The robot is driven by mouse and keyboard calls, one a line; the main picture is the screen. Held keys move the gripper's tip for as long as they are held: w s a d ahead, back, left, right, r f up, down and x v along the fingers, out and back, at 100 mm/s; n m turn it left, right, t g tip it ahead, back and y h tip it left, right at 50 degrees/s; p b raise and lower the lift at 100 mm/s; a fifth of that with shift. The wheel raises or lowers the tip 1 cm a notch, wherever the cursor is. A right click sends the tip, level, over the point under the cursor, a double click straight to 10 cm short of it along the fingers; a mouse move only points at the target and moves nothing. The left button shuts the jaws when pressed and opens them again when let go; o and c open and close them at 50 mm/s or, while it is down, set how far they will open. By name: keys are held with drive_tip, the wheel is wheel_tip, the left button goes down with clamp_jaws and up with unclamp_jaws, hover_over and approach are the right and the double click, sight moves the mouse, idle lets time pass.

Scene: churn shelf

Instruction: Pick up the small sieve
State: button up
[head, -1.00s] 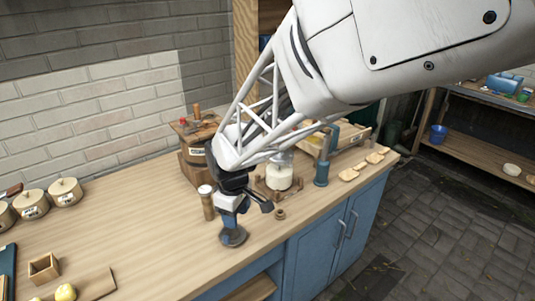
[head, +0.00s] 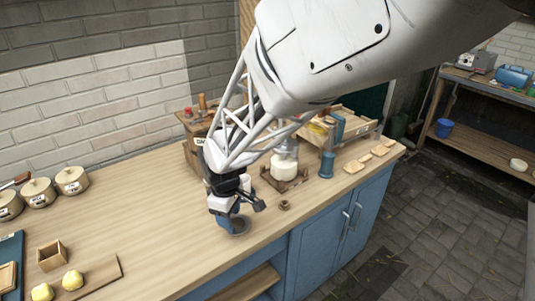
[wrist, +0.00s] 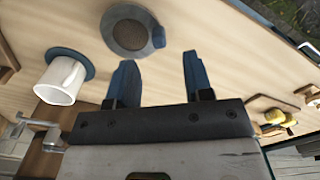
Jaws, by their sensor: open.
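The small sieve, a round shallow thing with a blue-grey rim and dark mesh, lies flat on the wooden counter (head: 150,215). It shows below my gripper in the head view (head: 238,227) and ahead of the fingers in the wrist view (wrist: 131,32), with a small blue tab on its right. My gripper (wrist: 158,65) is open, with two blue fingers and nothing between them. The fingertips point toward the sieve, whose centre sits left of the middle between them. In the head view, my gripper (head: 232,214) hides part of the sieve's far side.
A white jar in a wooden frame (head: 285,170) and a blue-grey cylinder (head: 327,164) stand to the right. A small brown ring (head: 285,205) lies near the counter edge. Lidded pots (head: 72,180) and a small wooden box (head: 52,256) are at left. The counter between is clear.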

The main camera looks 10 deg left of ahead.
sight(236, 224)
drive_tip(key=shift+f, duration=0.2)
drive_tip(key=shift+d+f, duration=0.1)
drive_tip(key=shift+f, duration=2.45)
drive_tip(key=shift+c, duration=0.3)
clamp_jaws()
